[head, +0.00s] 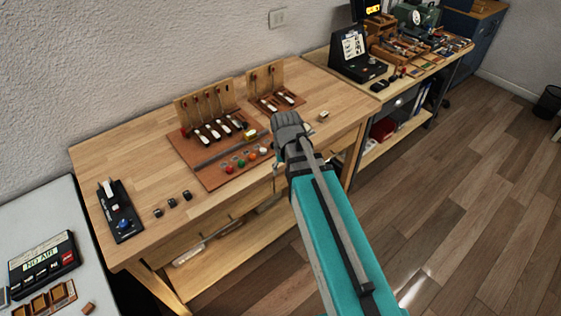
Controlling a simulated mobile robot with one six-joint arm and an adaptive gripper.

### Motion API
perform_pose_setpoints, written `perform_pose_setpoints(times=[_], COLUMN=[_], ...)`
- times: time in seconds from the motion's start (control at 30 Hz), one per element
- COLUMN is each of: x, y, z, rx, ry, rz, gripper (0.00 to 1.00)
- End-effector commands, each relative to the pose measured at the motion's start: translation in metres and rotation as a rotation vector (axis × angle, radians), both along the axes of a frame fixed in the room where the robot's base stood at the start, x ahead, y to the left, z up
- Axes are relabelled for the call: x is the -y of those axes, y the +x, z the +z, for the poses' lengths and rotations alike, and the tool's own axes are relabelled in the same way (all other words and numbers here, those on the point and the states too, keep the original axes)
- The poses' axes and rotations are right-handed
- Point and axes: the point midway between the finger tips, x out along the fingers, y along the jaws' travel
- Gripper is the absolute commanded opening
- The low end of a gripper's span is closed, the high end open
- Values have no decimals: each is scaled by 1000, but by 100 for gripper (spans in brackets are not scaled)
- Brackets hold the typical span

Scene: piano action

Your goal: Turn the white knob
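A row of small coloured knobs sits along the front of the brown board (203,176) on the wooden bench. From left to right I make out a red knob (229,169), a green knob (241,163), an orange-red knob (252,156) and a pale, white-looking knob (264,151). The pale knob is at the right end, just left of my gripper in the picture. My dark grey gripper (286,120) is at the end of my teal arm, over the board's right side. Its fingers are seen from behind, so their opening and any contact are hidden.
Upright wooden panels with white-tipped levers (210,130) stand behind the knobs. A yellow item (250,134) lies near the gripper. A black box with a blue button (122,222) and several small dark blocks (173,203) are at left.

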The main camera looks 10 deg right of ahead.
Motion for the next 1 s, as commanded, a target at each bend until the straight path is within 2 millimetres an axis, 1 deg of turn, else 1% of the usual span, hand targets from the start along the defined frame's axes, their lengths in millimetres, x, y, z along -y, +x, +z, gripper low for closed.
perform_pose_setpoints(times=[0.03, 0.1, 0.3, 0.4, 0.6, 1.0], x=[1, 3, 7, 8, 9, 9], y=[-11, -19, -41, -48, -55, -55], z=[-5, -9, -17, -19, -21, -21], rx=[0, 0, 0, 0, 0, 0], ry=[0, 0, 0, 0, 0, 0], rz=[8, 19, 49, 59, 70, 72], gripper=[71, 71, 71, 71, 71, 71])
